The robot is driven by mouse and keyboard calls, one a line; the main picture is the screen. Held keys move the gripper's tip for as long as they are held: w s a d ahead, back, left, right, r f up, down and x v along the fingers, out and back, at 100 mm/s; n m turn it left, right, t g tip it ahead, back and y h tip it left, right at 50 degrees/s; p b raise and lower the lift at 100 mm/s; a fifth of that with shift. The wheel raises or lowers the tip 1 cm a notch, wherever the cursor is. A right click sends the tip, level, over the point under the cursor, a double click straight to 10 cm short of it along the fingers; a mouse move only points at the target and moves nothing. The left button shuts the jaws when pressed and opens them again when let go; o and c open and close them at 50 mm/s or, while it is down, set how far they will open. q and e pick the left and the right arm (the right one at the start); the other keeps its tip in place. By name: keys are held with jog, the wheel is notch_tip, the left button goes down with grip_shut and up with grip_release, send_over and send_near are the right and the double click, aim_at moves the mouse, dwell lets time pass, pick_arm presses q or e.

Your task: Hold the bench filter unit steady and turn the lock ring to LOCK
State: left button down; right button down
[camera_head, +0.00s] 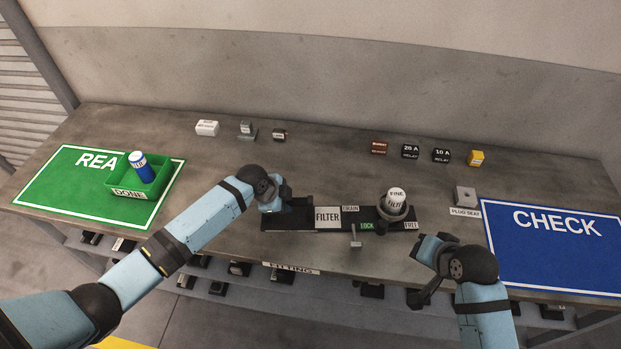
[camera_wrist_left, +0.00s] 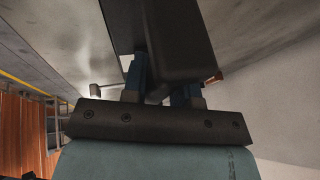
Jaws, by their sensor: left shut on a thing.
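The bench filter unit (camera_head: 300,221) is a long black base in the middle of the table, with FILTER, DRAIN, LOCK and FREE labels. A white-topped filter (camera_head: 396,194) stands at its right end, with the grey lock ring (camera_head: 394,212) around its foot. The ring's exact turn is too small to tell. My left gripper (camera_head: 283,204) is shut on the unit's left end; in the left wrist view a dark slab (camera_wrist_left: 175,40) of it lies between the blue fingers (camera_wrist_left: 160,85). My right gripper (camera_head: 430,246) is in front and right of the ring, apart from it; its jaws are unclear.
A small grey T-shaped piece (camera_head: 355,238) stands at the unit's front edge. A green bin (camera_head: 150,186) with a blue can is on the left green mat. A grey plug seat (camera_head: 465,196) and blue CHECK mat (camera_head: 545,275) are at right. Small relay blocks (camera_head: 411,152) line the back.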

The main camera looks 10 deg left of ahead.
pick_arm(q)
jog(key=shift+a+f, duration=0.15)
jog(key=shift+f, duration=0.1)
jog(key=c, duration=1)
grip_release()
jog(key=shift+o, duration=0.9)
jog(key=shift+w, duration=0.15)
pick_arm(e)
jog(key=shift+w+f, duration=0.1)
jog(key=shift+w, duration=0.05)
pick_arm(q)
jog(key=shift+r, duration=0.15)
